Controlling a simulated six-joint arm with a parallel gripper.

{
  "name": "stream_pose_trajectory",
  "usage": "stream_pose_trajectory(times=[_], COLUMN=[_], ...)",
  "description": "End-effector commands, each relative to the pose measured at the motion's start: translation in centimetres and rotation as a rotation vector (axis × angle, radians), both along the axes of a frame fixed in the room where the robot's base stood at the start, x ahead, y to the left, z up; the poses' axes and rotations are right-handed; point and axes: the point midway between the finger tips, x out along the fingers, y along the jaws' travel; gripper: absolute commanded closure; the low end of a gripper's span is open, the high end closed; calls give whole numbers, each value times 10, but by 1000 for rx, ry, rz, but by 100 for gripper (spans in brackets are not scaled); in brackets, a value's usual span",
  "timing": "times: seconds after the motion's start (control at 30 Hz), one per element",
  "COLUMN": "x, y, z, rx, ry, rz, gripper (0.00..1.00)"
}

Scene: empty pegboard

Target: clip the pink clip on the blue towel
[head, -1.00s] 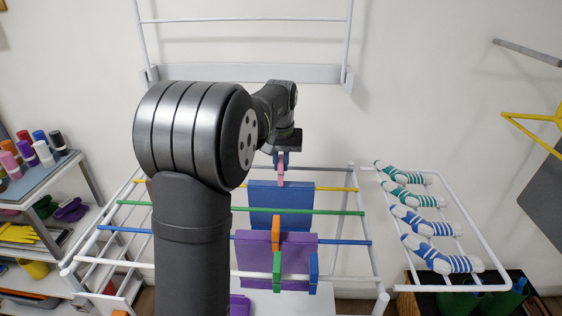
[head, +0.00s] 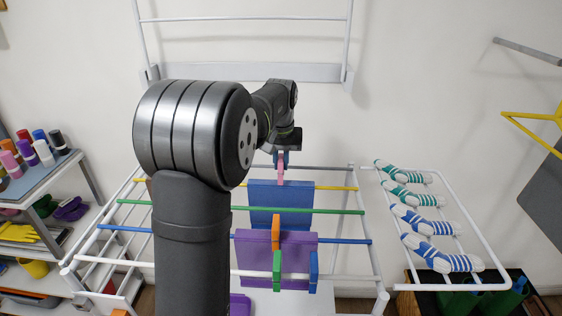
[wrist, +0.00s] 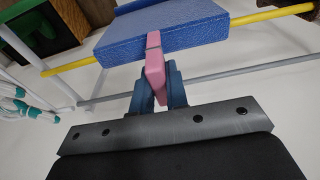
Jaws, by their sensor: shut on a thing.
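The blue towel (head: 282,195) hangs over the yellow bar of the drying rack; in the wrist view it shows as a textured blue sheet (wrist: 165,34). My gripper (head: 281,158) is at the towel's top edge, on the far side of the rack. In the wrist view my gripper (wrist: 158,88) has its blue fingers shut on the pink clip (wrist: 155,66). The clip's tip overlaps the towel's edge in that view. The pink clip (head: 281,170) also shows in the head view, at the towel's top. I cannot tell whether its jaws straddle the towel.
A purple towel (head: 260,258) hangs nearer on the blue bar. Orange (head: 276,233), green (head: 277,270) and blue (head: 314,270) clips are by it. Socks (head: 430,222) lie on the right wing. A shelf (head: 50,180) stands at left.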

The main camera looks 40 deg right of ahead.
Motion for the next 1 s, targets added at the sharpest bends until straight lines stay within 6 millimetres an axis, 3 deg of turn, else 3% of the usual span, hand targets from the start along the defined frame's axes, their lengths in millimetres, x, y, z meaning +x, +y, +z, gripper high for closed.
stream_pose_trajectory(times=[1.0], x=[0], y=[0], z=[-23], rx=[0], ry=[0], rz=[0], gripper=[100])
